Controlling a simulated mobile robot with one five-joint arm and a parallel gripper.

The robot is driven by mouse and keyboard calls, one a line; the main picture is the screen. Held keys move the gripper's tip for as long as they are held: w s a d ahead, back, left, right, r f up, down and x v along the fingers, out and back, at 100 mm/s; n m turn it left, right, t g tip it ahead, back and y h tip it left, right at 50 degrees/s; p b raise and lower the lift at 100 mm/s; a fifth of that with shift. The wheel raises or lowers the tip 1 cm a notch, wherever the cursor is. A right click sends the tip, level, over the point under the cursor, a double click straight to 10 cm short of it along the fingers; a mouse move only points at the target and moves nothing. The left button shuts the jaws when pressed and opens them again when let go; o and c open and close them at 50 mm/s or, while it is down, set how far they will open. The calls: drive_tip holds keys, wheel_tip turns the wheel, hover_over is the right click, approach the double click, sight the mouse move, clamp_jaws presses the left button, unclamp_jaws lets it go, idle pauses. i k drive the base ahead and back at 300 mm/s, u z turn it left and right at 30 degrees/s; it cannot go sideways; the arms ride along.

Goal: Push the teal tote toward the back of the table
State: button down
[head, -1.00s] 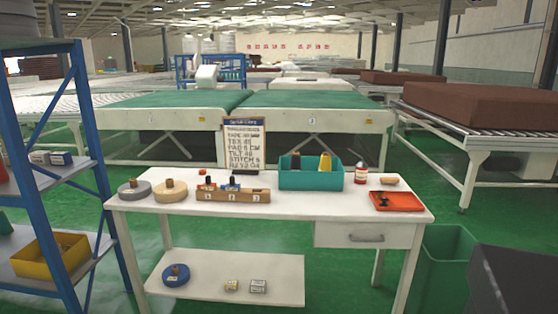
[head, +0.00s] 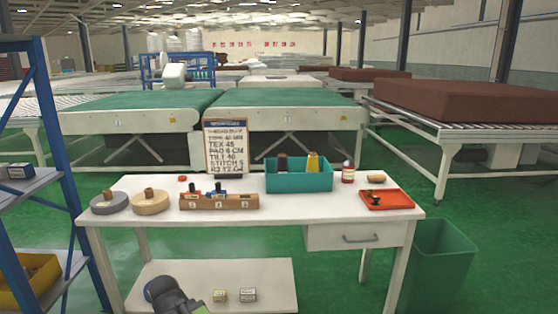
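The teal tote (head: 300,182) stands upright on the white table (head: 285,214), right of the middle and close to the back edge. A dark spool and a yellow spool stick up out of it. A dark part of my arm with my gripper (head: 166,288) shows at the bottom, left of the middle, in front of the table's lower shelf. It is well apart from the tote, and its fingers cannot be made out.
Left of the tote are a wooden block (head: 219,202) with small items and two round discs (head: 150,202). A sign board (head: 226,148) stands behind. To the right are a bottle (head: 348,172) and an orange tray (head: 387,199). Bare tabletop lies in front of the tote.

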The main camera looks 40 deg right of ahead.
sight(296, 180)
drive_tip(key=i, duration=1)
drive_tip(key=z, duration=0.05)
